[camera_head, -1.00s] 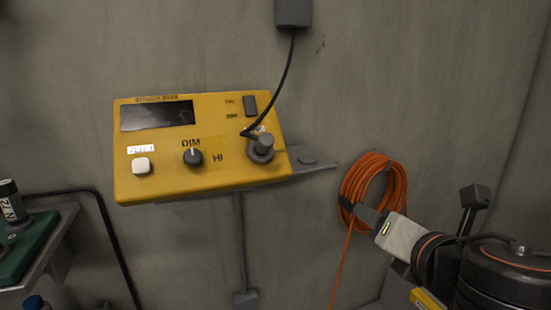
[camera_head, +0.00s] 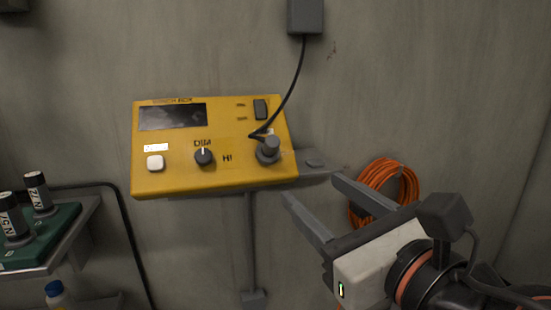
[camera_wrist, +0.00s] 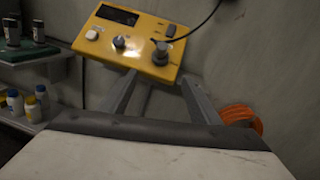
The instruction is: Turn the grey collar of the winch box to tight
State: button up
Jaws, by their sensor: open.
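The yellow winch box (camera_head: 180,180) is fixed to the grey wall, left of centre in the head view; it also shows at the top of the wrist view (camera_wrist: 128,48). Its grey collar (camera_head: 267,154) sits at the lower right of the face, with a black cable running into the plug there. In the wrist view the collar (camera_wrist: 161,54) lies ahead, between the lines of the two fingers. My gripper (camera_head: 312,205) is open and empty, below and right of the box, apart from it. The marks around the collar are too small to read.
A dark knob (camera_head: 203,157), a white button (camera_head: 155,163) and a black switch (camera_head: 260,109) share the box face. A grey ledge (camera_head: 315,163) juts out at its right. Orange cable coil (camera_head: 385,180) hangs behind my gripper. A shelf with a green tray (camera_head: 60,238) stands left.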

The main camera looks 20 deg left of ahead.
aim_at(272, 156)
jog(key=shift+x, duration=8.3)
jog(key=shift+f, duration=0.1)
jog(key=c, duration=1.1)
